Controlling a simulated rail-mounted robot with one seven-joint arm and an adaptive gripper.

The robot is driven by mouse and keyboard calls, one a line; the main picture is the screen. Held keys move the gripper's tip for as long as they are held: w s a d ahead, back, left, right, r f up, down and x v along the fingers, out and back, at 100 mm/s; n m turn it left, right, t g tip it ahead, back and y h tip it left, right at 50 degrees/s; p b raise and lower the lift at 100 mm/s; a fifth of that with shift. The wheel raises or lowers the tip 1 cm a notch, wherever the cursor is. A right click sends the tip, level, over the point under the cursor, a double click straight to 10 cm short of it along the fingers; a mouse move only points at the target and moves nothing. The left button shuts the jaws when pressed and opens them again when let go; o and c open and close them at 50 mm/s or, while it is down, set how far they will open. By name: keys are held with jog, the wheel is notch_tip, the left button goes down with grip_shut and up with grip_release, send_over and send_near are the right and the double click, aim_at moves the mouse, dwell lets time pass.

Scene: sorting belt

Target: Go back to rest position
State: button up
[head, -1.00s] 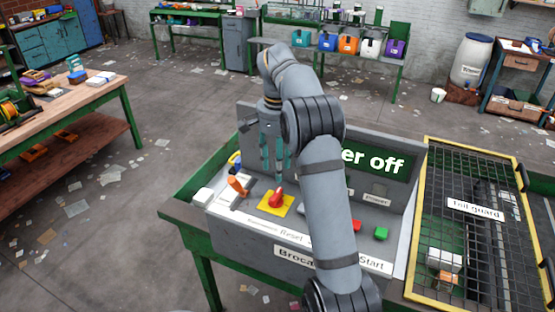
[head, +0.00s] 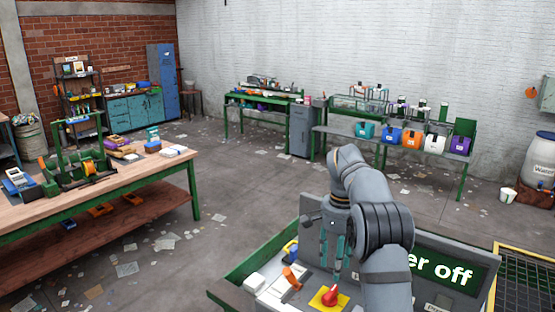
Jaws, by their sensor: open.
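My gripper (head: 338,262) hangs from my bent grey arm in the head view, pointing down over the control panel. Its teal fingers are apart with nothing seen between them. The red rotary switch (head: 330,294) on its yellow plate (head: 318,301) sits just below the fingertips; I cannot tell if they touch it. An orange-handled lever (head: 291,279) stands to its left. The panel's green display (head: 448,271) shows "er off", its first part hidden behind my arm.
The green-edged belt table (head: 240,282) surrounds the panel, with the yellow-framed mesh guard (head: 530,275) at right. A wooden workbench (head: 95,193) stands at left. Open floor (head: 230,225) lies between. Coloured bins (head: 411,140) line a back bench.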

aim_at(332, 293)
notch_tip(332, 293, down, 10)
dwell(0.4)
jog(key=shift+r, duration=0.15)
